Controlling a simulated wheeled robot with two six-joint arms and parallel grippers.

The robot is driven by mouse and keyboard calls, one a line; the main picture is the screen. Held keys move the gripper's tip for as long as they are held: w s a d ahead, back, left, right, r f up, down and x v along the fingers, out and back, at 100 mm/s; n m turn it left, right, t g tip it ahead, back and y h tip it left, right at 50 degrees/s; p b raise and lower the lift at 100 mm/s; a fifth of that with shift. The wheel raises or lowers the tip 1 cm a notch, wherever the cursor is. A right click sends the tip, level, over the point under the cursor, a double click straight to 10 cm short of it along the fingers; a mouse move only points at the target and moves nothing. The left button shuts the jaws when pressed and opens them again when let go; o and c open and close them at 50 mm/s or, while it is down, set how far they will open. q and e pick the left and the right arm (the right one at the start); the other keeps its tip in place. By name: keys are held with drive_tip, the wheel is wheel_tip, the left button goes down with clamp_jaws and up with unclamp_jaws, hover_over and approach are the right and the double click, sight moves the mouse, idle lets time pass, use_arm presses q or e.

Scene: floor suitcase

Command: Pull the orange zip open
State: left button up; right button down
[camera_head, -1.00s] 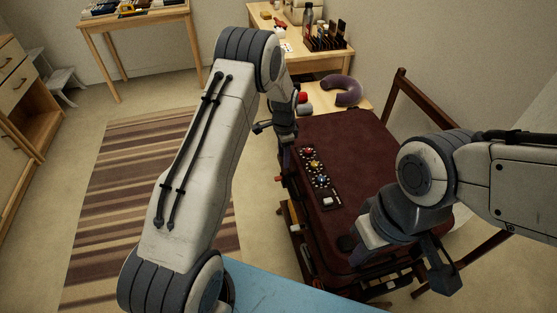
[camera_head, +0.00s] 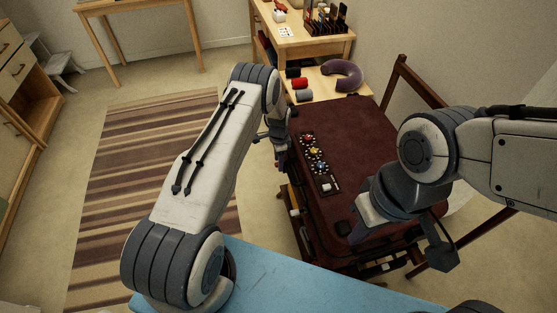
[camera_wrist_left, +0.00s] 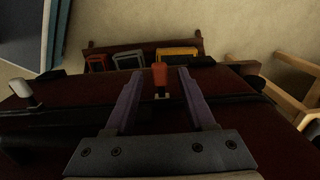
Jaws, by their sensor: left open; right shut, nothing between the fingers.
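The orange zip pull (camera_wrist_left: 160,76) stands upright at the suitcase edge in the left wrist view. It lies between the two spread fingers of my left gripper (camera_wrist_left: 160,98), near their tips, with space on both sides. The dark red suitcase (camera_head: 365,140) fills the middle of the head view. My left gripper (camera_head: 281,150) is low at its left edge there and hides the pull. My right gripper (camera_head: 364,228) is shut and empty over the near right part of the suitcase; its fingertips are mostly hidden.
A white pull or tab (camera_wrist_left: 26,90) sits at the left in the wrist view. A neck pillow (camera_head: 343,74) and rolled items are on a low shelf behind. A chair-like wooden frame (camera_head: 418,80) stands at right.

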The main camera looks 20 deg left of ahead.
use_arm(q)
clamp_jaws()
idle(1.4)
